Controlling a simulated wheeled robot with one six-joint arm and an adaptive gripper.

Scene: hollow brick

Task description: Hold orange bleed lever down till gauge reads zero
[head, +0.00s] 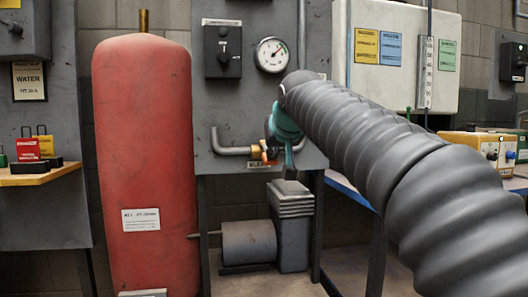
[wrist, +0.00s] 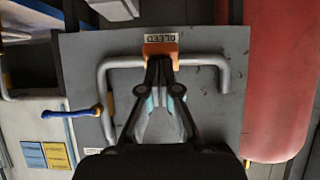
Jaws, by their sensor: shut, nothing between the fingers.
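The orange bleed lever (head: 262,152) sits on the grey pipe low on the grey panel, above the BLEED label. It also shows in the wrist view (wrist: 160,49). My gripper (wrist: 160,66) is shut and empty, with its fingertips at the lever's edge; I cannot tell whether they touch. In the head view my gripper (head: 285,135) is just right of the lever and partly covers it. The round gauge (head: 271,54) is high on the panel, clear of my arm. Its dial is too small to read surely.
A red tank (head: 146,160) stands left of the panel (head: 212,110). A black switch box (head: 222,51) is beside the gauge. A blue-handled valve (wrist: 72,113) shows in the wrist view. A pump (head: 250,241) sits below. A workbench edge (head: 350,191) is under my arm.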

